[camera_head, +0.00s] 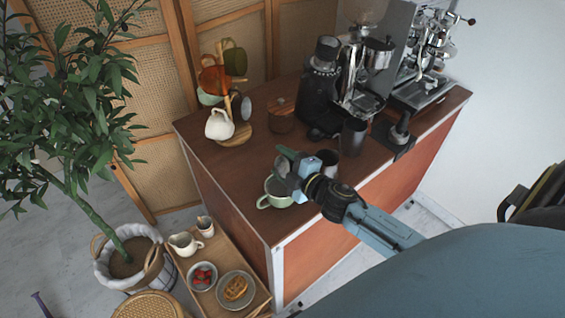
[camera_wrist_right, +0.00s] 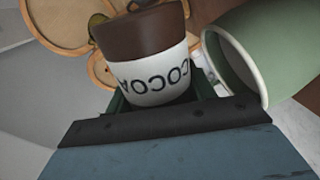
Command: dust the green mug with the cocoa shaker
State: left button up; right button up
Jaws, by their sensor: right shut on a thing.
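The green mug (camera_head: 279,192) stands near the front left edge of the brown cart top, its handle toward the left. My right gripper (camera_head: 288,170) is just above and beside the mug's rim and partly covers it. In the wrist view, the right gripper is shut on the cocoa shaker (camera_wrist_right: 158,75), a white body with a COCOA label, upside down in this picture, and a brown part. The mug (camera_wrist_right: 245,60) shows close at the right there. In the head view the gripper hides the shaker. Whether any cocoa falls cannot be seen. My left gripper is not in view.
A dark metal pitcher (camera_head: 352,137) and a smaller metal cup (camera_head: 328,163) stand right of the gripper. A grinder (camera_head: 319,90) and espresso machine (camera_head: 425,55) are at the back. A mug tree with a white mug (camera_head: 219,125) is at the left. A low tray (camera_head: 205,250) holds food.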

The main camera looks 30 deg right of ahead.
jog(key=shift+r+m, duration=0.15)
jog(key=shift+m, duration=0.15)
jog(key=shift+a+r+m+y+p, duration=0.1)
jog(key=shift+r+m+y+p, duration=0.25)
jog(key=shift+m+p, duration=0.25)
jog(key=shift+r+m+p, duration=0.15)
jog(key=shift+m+p, duration=0.15)
jog(key=shift+m, duration=0.1)
dwell(0.4)
jog(key=shift+a+r+m+p, duration=0.1)
jog(key=shift+r+m+p, duration=0.2)
jog(key=shift+m, duration=0.2)
dwell(0.4)
